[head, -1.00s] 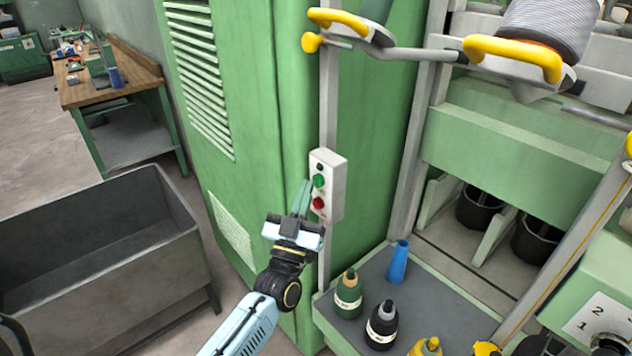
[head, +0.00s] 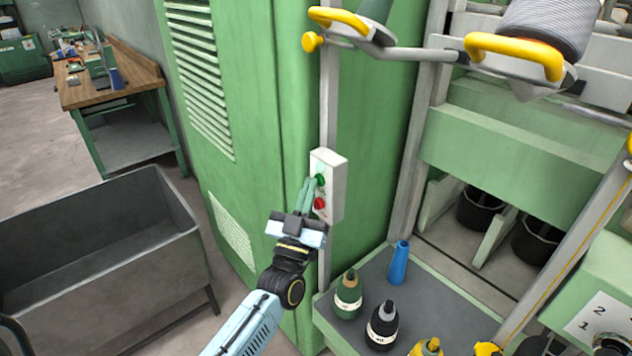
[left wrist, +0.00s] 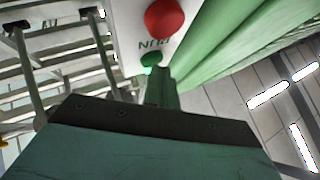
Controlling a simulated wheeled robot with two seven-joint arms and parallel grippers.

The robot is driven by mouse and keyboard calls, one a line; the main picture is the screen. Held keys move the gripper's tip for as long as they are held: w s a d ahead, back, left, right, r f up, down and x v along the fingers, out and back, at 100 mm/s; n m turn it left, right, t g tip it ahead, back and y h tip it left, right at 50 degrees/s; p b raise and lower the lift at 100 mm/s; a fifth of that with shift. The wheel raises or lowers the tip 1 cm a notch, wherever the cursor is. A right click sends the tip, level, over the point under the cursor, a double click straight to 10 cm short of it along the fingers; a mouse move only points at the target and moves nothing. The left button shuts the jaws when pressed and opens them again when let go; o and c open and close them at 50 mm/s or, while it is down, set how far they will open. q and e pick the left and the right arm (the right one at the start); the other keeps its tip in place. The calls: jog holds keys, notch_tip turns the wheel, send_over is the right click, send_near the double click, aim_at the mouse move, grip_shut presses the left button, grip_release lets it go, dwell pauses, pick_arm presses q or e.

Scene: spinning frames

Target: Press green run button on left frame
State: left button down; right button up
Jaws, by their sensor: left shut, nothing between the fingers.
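The white control box (head: 336,188) is mounted on a grey post at the corner of the green frame cabinet. The green run button (head: 320,181) is on its front face, above the red button (head: 319,204). My left gripper (head: 309,181) is shut and empty, its fingertips right at the green button in the head view. In the left wrist view the fingertips (left wrist: 158,75) reach the green button (left wrist: 151,60), with the red button (left wrist: 164,16) and lettering close by. Whether the fingers touch or press the button I cannot tell. My right gripper is not in view.
A yellow-handled bar (head: 340,20) sticks out above. A grey metal bin (head: 100,255) stands at left, and a workbench (head: 110,90) is behind it.

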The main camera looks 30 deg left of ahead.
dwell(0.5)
pick_arm(q)
jog(key=shift+s+a+p, duration=0.3)
jog(key=shift+s+p, duration=0.15)
jog(key=shift+s, duration=0.3)
jog(key=shift+s, duration=0.1)
jog(key=s, duration=0.1)
jog(key=s+a+p, duration=0.1)
jog(key=s, duration=0.1)
jog(key=s+a+p, duration=0.1)
jog(key=shift+s, duration=0.25)
dwell(0.5)
